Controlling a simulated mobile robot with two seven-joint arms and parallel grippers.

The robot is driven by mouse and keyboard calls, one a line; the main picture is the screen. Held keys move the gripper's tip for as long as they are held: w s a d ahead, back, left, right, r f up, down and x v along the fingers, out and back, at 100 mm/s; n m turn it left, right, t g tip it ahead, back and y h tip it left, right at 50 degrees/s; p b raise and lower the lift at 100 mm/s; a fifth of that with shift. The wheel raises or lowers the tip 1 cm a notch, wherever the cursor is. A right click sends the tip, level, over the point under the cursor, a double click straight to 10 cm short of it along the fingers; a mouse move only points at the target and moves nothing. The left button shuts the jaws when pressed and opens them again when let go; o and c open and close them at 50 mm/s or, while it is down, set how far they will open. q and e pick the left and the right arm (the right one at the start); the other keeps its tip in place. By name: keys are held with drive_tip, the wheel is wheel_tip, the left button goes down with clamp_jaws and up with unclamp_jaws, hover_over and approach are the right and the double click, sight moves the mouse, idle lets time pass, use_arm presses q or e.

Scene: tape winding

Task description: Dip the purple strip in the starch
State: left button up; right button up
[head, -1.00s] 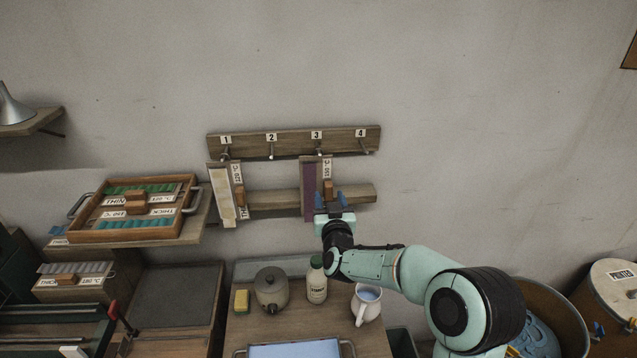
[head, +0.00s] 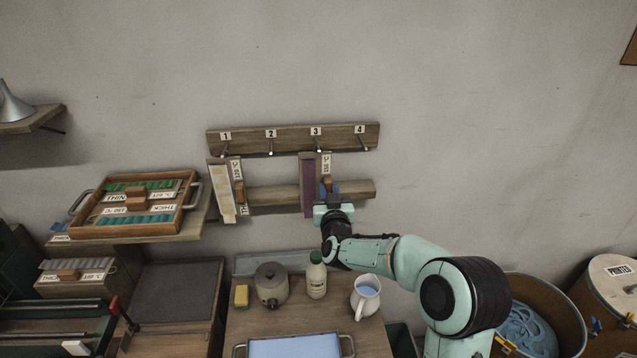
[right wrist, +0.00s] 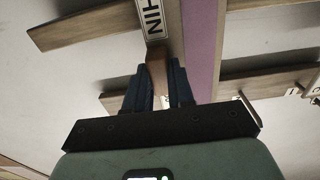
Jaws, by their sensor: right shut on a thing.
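The purple strip (head: 308,183) lies along a wooden board that hangs below peg 3 on the wall rack. The board carries a label and a small wooden handle. My right gripper (head: 329,190) is shut on that handle, as the right wrist view shows at its fingers (right wrist: 160,85), with the purple strip (right wrist: 203,45) just beside it. A white bottle (head: 317,276) with a label too small to read, perhaps the starch, stands on the bench. A tray of pale blue liquid (head: 294,347) is at the bottom edge. My left gripper is not in view.
A pale-strip board (head: 222,193) hangs under peg 1 of the rack (head: 292,139). A lidded pot (head: 271,284), yellow sponge (head: 241,296) and white jug (head: 365,297) stand on the bench. A wooden sample tray (head: 190,187) sits on the left shelf.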

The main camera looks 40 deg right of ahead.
drive_tip(key=shift+r, duration=0.25)
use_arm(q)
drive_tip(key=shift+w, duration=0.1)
use_arm(e)
drive_tip(key=shift+r, duration=0.4)
drive_tip(key=shift+s+a+f, duration=0.1)
drive_tip(key=shift+s+f, duration=0.05)
drive_tip(key=shift+s, duration=0.05)
drive_tip(key=shift+b+v, duration=0.75)
drive_tip(key=shift+v, duration=0.35)
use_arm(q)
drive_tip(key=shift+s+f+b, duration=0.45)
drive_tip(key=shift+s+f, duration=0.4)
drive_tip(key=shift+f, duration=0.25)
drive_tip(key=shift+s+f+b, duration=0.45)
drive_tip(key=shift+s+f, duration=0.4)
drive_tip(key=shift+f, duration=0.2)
use_arm(e)
drive_tip(key=shift+v, duration=1.95)
